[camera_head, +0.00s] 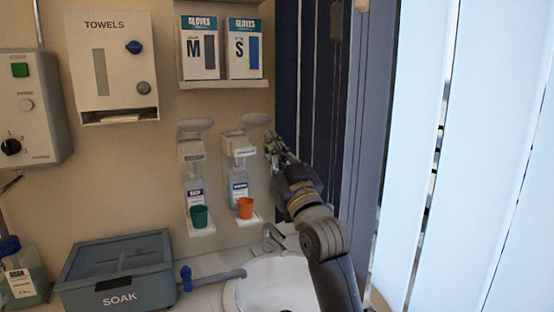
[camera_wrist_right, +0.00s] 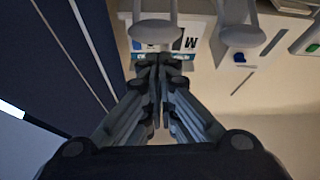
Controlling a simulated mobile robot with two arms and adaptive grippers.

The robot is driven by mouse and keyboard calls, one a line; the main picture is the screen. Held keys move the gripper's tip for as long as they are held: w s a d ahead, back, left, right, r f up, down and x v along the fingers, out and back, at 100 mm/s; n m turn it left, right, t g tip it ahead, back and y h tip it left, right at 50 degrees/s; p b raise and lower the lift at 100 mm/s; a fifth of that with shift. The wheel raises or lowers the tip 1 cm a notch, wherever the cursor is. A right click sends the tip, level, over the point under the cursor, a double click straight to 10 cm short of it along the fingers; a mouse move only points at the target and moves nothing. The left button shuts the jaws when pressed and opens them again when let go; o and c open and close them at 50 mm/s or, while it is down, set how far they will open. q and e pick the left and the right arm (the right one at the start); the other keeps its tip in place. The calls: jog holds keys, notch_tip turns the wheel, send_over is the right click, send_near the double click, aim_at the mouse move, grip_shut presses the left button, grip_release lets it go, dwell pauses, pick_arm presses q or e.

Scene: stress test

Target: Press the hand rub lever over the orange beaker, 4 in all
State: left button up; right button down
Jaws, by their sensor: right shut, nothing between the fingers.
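The right wall dispenser (camera_head: 240,170) has a pale lever (camera_head: 250,121) on top; its small labels are hard to read. The orange beaker (camera_head: 245,207) stands upright on the ledge below it. My right gripper (camera_head: 274,143) is shut and empty, just right of this dispenser and a little below its lever in the head view. In the right wrist view, the shut fingertips (camera_wrist_right: 158,58) appear just below the end of a pale lever (camera_wrist_right: 156,34). I cannot tell if they touch. My left gripper is out of view.
A similar dispenser (camera_head: 192,170) with a green beaker (camera_head: 199,216) stands close on the left. Glove boxes (camera_head: 243,48) and a towel dispenser (camera_head: 112,65) hang above. Below are a sink (camera_head: 262,285) and a SOAK box (camera_head: 118,272). Dark blinds (camera_head: 312,85) stand at the right.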

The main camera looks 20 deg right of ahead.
jog(key=v, duration=0.2)
jog(key=shift+s+a+r, duration=0.1)
jog(key=shift+s, duration=0.35)
